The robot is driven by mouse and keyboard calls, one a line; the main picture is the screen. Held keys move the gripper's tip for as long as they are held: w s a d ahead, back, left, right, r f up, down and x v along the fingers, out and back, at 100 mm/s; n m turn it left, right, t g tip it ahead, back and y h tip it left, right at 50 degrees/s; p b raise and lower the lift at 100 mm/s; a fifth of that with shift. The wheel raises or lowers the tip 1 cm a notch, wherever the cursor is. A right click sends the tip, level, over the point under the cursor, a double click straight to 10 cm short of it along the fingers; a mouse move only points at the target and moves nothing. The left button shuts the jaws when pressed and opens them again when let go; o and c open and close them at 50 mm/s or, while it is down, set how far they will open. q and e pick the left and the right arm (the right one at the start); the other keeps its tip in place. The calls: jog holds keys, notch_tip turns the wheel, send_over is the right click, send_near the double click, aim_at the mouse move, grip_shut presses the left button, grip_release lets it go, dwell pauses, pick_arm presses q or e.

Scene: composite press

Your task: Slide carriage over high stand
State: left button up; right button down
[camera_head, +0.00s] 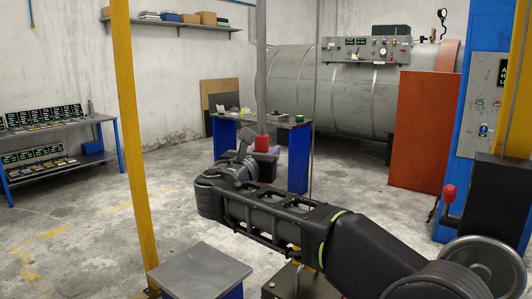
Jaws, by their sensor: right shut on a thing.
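My right arm comes in from the lower right and reaches to the middle. Its gripper (256,150) is shut on a red grip (262,143) at the lower end of a thick grey vertical bar (261,70). The bar runs up out of the picture; whether it belongs to the carriage I cannot tell. A blue-legged stand (298,160) with small items on top is behind the gripper. A lower grey-topped stand (200,268) is at the bottom, left of my arm. Which is the high stand I cannot tell. My left gripper is not in view.
A yellow post (130,130) rises at left, and a blue column (484,35) with a control panel (486,105) stands at right. A large grey cylindrical vessel (345,95) is at the back. A shelf bench (60,130) is at far left. Floor between is clear.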

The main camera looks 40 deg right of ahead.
dwell(0.8)
jog(key=shift+w+a+r+p, duration=0.1)
jog(key=shift+w+r+p, duration=0.05)
jog(key=shift+w+p, duration=0.25)
jog(key=shift+w+a, duration=0.1)
jog(key=shift+w, duration=0.2)
jog(key=c, duration=1.1)
grip_release()
jog(key=shift+f, duration=0.2)
jog(key=shift+a, duration=0.1)
jog(key=b+v, duration=0.1)
jog(key=v, duration=0.6)
jog(key=shift+s+a, duration=0.25)
